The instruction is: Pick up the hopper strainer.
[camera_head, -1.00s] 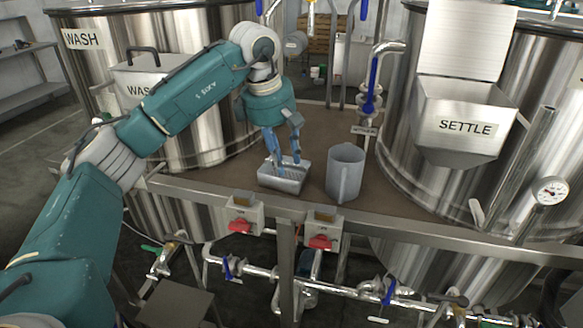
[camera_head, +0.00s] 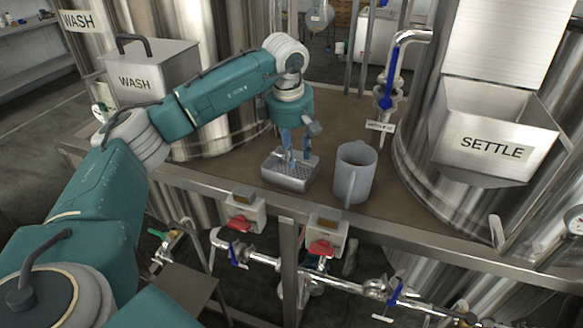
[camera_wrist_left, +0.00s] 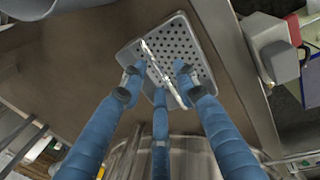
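The hopper strainer (camera_head: 288,182) is a small metal tray with a perforated bottom. It rests on the brown platform in the head view. The left wrist view shows its holes (camera_wrist_left: 188,42) and a thin bright bar across it. My left gripper (camera_head: 297,157) points down into the strainer. In the left wrist view its blue fingers (camera_wrist_left: 160,78) are spread on either side of the bar, with gaps visible between them. Whether a finger touches the bar is unclear. My right gripper is not in view.
A grey jug (camera_head: 355,175) stands close to the strainer's right. The WASH hopper (camera_head: 140,82) is at left and the SETTLE hopper (camera_head: 490,147) at right. Red-handled switch boxes (camera_head: 243,215) sit along the platform's front edge. A blue-handled pipe (camera_head: 388,90) stands behind.

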